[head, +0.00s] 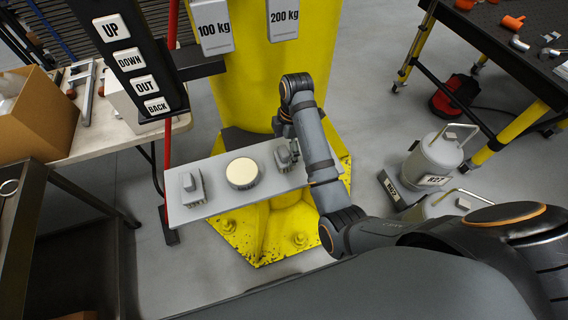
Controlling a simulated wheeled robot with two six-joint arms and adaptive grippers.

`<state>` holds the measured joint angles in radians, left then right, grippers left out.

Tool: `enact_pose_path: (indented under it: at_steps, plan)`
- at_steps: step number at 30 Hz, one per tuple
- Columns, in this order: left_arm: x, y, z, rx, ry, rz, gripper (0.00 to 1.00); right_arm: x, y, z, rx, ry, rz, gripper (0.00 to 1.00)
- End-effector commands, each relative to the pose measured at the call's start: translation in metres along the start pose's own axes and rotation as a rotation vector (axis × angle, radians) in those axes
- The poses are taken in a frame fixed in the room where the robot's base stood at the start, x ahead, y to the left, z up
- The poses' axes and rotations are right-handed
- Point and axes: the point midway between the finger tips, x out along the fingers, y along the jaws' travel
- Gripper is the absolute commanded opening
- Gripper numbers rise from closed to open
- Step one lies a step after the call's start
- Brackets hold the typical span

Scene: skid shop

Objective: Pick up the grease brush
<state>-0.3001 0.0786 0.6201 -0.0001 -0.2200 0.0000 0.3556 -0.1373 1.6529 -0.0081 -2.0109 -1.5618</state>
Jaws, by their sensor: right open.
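A grey shelf board (215,200) is fixed in front of the yellow column. Two small grey brush-like things sit on it: one at the left (191,188) and one at the right (283,160). I cannot tell for sure which is the grease brush. A round tin with a cream top (243,172) stands between them. My right gripper (292,146) is open, pointing down at the right-hand brush-like thing and partly covering it. I cannot tell whether they touch. My left gripper is not in view.
The yellow column (265,90) stands behind the shelf. A black post with UP, DOWN, OUT and BACK labels (122,55) rises at the left. A cardboard box (38,120) is on the left table. Grey canisters (432,160) stand on the floor at the right.

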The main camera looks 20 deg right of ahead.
Motion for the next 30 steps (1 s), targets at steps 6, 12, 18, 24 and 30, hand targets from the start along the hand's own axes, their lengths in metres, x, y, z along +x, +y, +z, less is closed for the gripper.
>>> enact_pose_path:
  at_steps: [6, 12, 18, 24, 30]
  plan:
    - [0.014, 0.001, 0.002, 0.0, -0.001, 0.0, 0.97, 0.014, 0.001, 0.0, 0.001, 0.0, 0.001, 0.94]
    - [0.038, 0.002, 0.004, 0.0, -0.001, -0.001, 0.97, 0.037, 0.003, 0.001, 0.001, 0.0, 0.0, 0.94]
    - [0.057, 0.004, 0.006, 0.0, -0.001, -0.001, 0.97, 0.064, 0.004, 0.002, 0.001, -0.001, -0.001, 0.94]
    - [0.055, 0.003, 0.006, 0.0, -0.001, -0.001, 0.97, 0.065, 0.005, 0.001, 0.001, -0.001, 0.001, 0.94]
    - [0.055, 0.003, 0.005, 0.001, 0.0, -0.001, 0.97, 0.065, 0.005, 0.001, 0.001, -0.001, 0.001, 0.73]
